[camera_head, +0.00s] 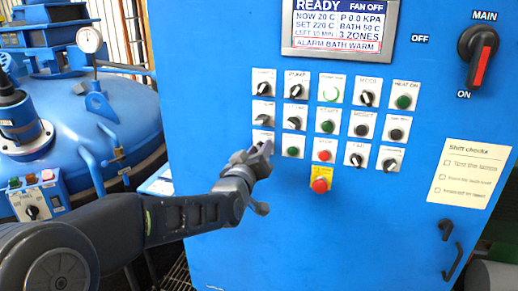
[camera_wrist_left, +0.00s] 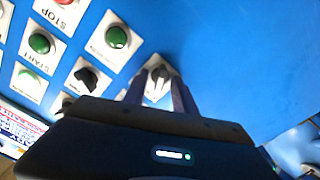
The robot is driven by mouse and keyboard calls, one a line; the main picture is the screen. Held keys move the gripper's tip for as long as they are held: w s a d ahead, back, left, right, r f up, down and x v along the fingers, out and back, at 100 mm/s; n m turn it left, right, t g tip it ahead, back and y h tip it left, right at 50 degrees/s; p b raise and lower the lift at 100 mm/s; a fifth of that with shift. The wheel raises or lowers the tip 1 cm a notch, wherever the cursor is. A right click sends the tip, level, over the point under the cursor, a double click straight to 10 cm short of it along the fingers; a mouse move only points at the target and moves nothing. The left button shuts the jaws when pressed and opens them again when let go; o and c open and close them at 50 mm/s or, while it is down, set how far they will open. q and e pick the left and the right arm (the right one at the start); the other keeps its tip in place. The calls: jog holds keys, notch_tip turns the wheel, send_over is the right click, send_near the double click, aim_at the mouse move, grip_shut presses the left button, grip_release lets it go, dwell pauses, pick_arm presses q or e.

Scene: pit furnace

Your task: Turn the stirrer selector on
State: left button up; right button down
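The blue control panel (camera_head: 215,60) carries rows of knobs and buttons. My left gripper (camera_head: 262,150) is at the lower left of these rows, in front of the leftmost plate (camera_head: 262,136) of the third row, and hides much of it. In the left wrist view a selector knob (camera_wrist_left: 157,76) on a white plate sits between the two fingertips (camera_wrist_left: 158,84). The fingers stand apart, one on each side of the knob; whether they touch it is unclear. Its label cannot be read, so I cannot confirm it is the stirrer selector. My right gripper is not in view.
A green button (camera_head: 292,152) is just right of my gripper, and a red emergency button (camera_head: 320,185) lies lower right. The red-handled main switch (camera_head: 480,58) is far right. A blue furnace vessel (camera_head: 75,120) stands left. The lower panel is mostly clear.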

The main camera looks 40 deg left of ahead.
pick_arm(q)
jog(key=shift+c, duration=0.4)
grip_shut()
dwell(0.4)
jog(key=m+b, duration=0.3)
jog(key=m, duration=0.3)
jog(key=m+b, duration=0.3)
jog(key=m, duration=0.2)
jog(key=shift+d+m+b, duration=0.2)
jog(key=shift+m+b, duration=0.15)
jog(key=shift+m, duration=0.05)
dwell(0.4)
